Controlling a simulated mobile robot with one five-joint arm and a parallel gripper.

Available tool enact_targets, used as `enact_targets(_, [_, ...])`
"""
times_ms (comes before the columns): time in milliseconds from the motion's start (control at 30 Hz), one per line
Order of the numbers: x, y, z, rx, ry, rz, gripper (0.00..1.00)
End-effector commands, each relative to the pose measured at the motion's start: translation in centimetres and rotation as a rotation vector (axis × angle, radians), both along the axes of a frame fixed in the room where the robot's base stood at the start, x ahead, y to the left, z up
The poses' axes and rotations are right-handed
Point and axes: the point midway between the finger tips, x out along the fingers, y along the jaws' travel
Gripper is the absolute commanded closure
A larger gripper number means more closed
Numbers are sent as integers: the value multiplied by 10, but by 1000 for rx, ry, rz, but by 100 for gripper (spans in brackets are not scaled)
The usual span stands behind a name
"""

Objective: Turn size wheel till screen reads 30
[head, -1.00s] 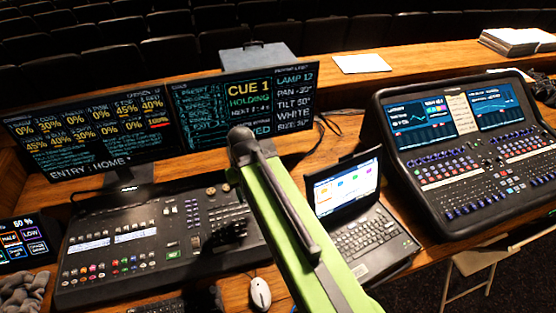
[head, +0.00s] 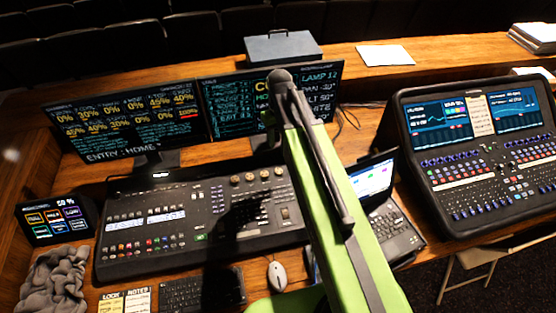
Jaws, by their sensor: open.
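The lighting desk (head: 140,262), a black console, lies below two dark monitors. Several round wheels (head: 250,177) sit in a row along its upper right; I cannot tell which is the size wheel. The right monitor (head: 226,110) shows LAMP 12, PAN, TILT and WHITE lines at its right edge. My green arm covers part of it, and the size figure cannot be read. My arm rises through the middle of the view, right of the wheels. My gripper is not visible. A dark arm-like shadow falls across the desk's right half.
The left monitor (head: 125,125) reads ENTRY: HOME. A small touch screen (head: 54,218) and crumpled grey cloth (head: 52,280) lie at left. A mouse (head: 277,275) and keyboard (head: 200,291) are in front. A laptop (head: 393,225) and sound mixer (head: 478,165) stand right.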

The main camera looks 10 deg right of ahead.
Motion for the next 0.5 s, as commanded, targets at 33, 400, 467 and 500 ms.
enact_targets(33, [0,0,-1,0,0,2,60])
enact_targets(400, [-1,2,-43,0,0,2,60])
enact_targets(467, [-1,2,-55,0,0,2,60])
enact_targets(500, [-1,2,-64,0,0,2,60])
